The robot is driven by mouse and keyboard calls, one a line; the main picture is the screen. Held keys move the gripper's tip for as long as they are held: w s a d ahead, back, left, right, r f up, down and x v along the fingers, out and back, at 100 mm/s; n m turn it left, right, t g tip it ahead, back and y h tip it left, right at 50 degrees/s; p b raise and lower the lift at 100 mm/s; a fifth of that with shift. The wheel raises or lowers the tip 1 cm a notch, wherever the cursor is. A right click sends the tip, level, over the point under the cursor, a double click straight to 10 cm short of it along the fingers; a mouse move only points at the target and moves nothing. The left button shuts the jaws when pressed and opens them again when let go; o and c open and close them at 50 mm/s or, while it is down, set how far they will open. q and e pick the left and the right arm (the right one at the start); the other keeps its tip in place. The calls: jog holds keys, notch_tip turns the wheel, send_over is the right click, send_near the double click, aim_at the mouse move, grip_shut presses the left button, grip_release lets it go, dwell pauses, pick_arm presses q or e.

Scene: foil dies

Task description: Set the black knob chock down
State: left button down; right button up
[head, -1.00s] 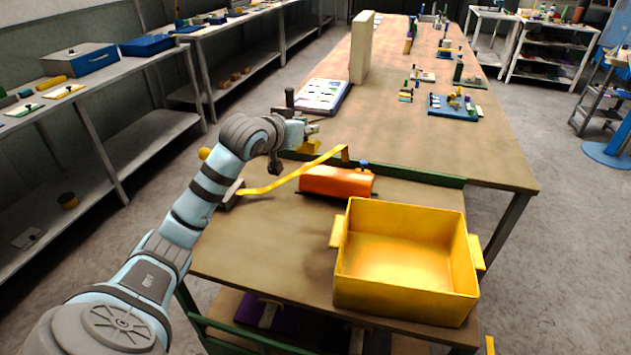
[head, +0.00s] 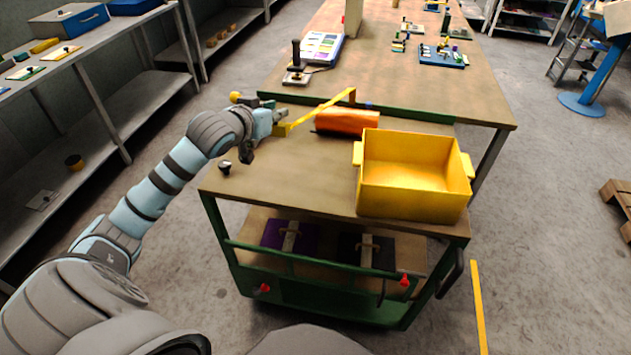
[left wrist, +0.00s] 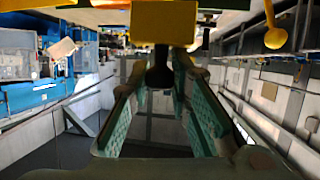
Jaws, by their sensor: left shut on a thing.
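The black knob chock is a yellow block (head: 282,130) with a black knob (left wrist: 158,77) that shows in the left wrist view. My left gripper (head: 272,117) is shut on the knob, with the block beyond the fingertips. In the head view it is over the back left part of the wooden cart top (head: 290,170), left of the orange roll (head: 347,121). I cannot tell whether the block touches the top. My right gripper is in neither view.
A yellow bin (head: 412,205) stands at the right of the cart top. A yellow strip (head: 325,109) slants up beside the roll. A small black-knobbed piece (head: 225,168) sits near the left front corner. A green rail (head: 420,115) edges the back. The front middle is clear.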

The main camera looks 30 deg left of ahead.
pick_arm(q)
jog(key=f+b, duration=0.1)
jog(key=f, duration=0.5)
jog(key=w+f+b, duration=0.1)
jog(key=f, duration=0.5)
jog(key=w+d+f+b, duration=0.1)
jog(key=f, duration=0.4)
jog(key=shift+d+f, duration=0.1)
jog(key=shift+f, duration=0.3)
jog(key=shift+w, duration=0.1)
jog(key=c, duration=1.5)
grip_release()
jog(key=shift+f, duration=0.1)
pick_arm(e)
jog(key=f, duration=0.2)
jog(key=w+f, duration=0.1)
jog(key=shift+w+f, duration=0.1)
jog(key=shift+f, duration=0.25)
